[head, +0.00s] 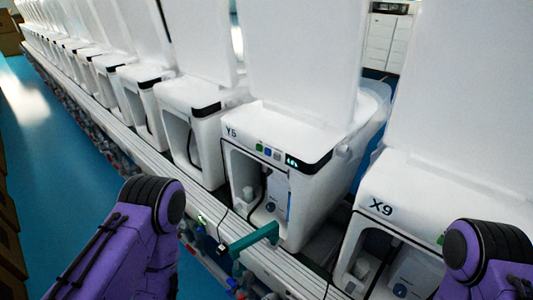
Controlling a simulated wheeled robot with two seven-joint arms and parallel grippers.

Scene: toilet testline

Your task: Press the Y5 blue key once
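The toilet marked Y5 (231,132) stands near the middle of the head view with its white lid raised. On its black-edged front strip are a green key (259,147), the blue key (267,151), a greyish key (277,155) and a small lit display (292,161). The keys are small here, and nothing touches or covers the blue key. Purple and black parts of my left arm show at the lower left, and of my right arm at the lower right. Neither gripper's fingers show in this view.
The toilet marked X9 (381,207) stands to the right of Y5, and a row of similar toilets runs back to the upper left. A teal bracket (254,241) sticks up at the line's rail (240,228) in front of Y5. Blue floor (60,150) lies open on the left.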

